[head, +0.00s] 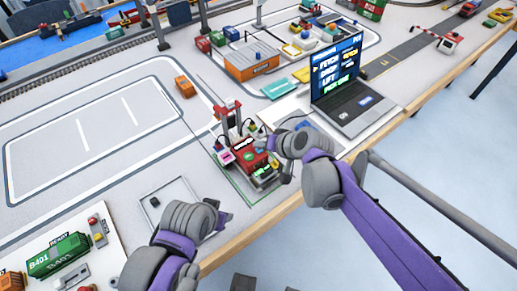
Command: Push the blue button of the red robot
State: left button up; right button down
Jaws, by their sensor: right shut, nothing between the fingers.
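The red robot (247,155) is a small red machine with a tall mast, standing near the table's front edge at the middle of the head view. A green button shows on its face, with pink and yellow parts around it. I cannot make out the blue button for certain at this size. My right gripper (271,144) is shut and empty, close to the right side of the red robot; I cannot tell whether it touches. My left gripper (226,217) is low and left of the red robot, apart from it. Its fingers are too small to read.
An open laptop (350,105) stands right of the red robot. A panel with a green container (57,255) lies at the lower left. An orange block (185,87) and an orange box (250,66) stand farther back. The marked floor at left is clear.

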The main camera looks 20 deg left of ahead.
pick_arm(q)
jog(key=shift+f+b, duration=0.3)
jog(key=shift+f, duration=0.05)
pick_arm(e)
jog(key=shift+f, duration=0.5)
pick_arm(q)
jog(key=shift+r, duration=0.15)
pick_arm(e)
jog(key=shift+r, duration=0.15)
pick_arm(q)
jog(key=shift+r+p, duration=0.55)
jog(key=shift+p, duration=0.15)
pick_arm(e)
jog(key=shift+r, duration=0.75)
pick_arm(q)
jog(key=shift+r, duration=0.1)
pick_arm(e)
jog(key=shift+r, duration=0.1)
pick_arm(q)
jog(key=r+p, duration=0.2)
jog(key=w+r+p, duration=0.1)
jog(key=r+p, duration=0.1)
jog(key=shift+r, duration=0.25)
pick_arm(e)
notch_tip(320, 180, up, 6)
jog(key=shift+f, duration=0.1)
